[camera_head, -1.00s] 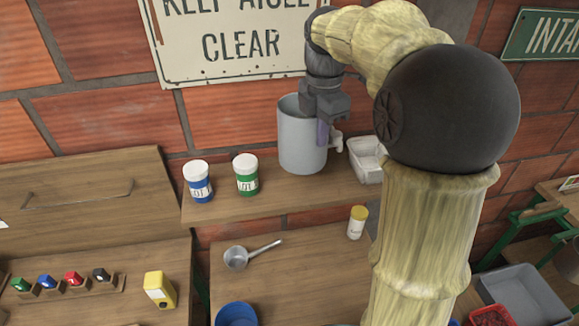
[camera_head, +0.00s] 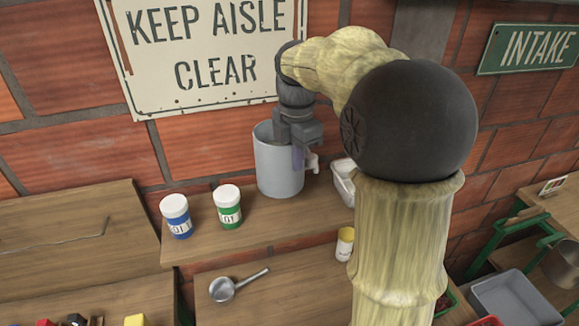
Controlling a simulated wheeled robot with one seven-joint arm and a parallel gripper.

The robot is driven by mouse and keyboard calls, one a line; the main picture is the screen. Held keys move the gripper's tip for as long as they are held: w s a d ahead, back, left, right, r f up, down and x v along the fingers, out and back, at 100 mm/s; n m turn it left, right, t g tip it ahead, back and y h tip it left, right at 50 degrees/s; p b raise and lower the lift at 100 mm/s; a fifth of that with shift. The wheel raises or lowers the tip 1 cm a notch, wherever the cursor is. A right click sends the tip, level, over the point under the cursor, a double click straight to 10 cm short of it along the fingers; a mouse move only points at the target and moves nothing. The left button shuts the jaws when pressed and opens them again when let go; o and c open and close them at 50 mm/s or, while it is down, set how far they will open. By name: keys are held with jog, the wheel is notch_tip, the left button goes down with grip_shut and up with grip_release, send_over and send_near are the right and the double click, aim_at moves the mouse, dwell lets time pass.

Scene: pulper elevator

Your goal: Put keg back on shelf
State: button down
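The keg (camera_head: 277,168) is a pale grey, open-topped cylinder with a small white tap (camera_head: 312,162) low on its right side. It stands upright at the wooden wall shelf (camera_head: 200,240), with its base seen against the shelf top behind the jars. My gripper (camera_head: 297,156) points down at the keg's right side, overlapping its rim near the tap. Its fingers are small and partly hidden, so I cannot tell whether they grip the wall or only stand beside it.
A blue jar (camera_head: 177,217) and a green jar (camera_head: 228,208) stand left of the keg. A white tub (camera_head: 344,183) is close on its right, partly behind my arm. Below are a metal ladle (camera_head: 223,289) and a yellow-lidded shaker (camera_head: 345,244).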

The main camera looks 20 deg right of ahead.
aim_at(296, 192)
jog(key=shift+w+d+f+p, duration=0.15)
jog(key=shift+f+p, duration=0.15)
jog(key=shift+f, duration=1.55)
jog(key=shift+f+p, duration=0.4)
jog(key=shift+f, duration=1.5)
jog(key=c, duration=2.1)
grip_release()
jog(key=shift+f, duration=0.2)
jog(key=o, duration=0.4)
jog(key=shift+r, duration=0.1)
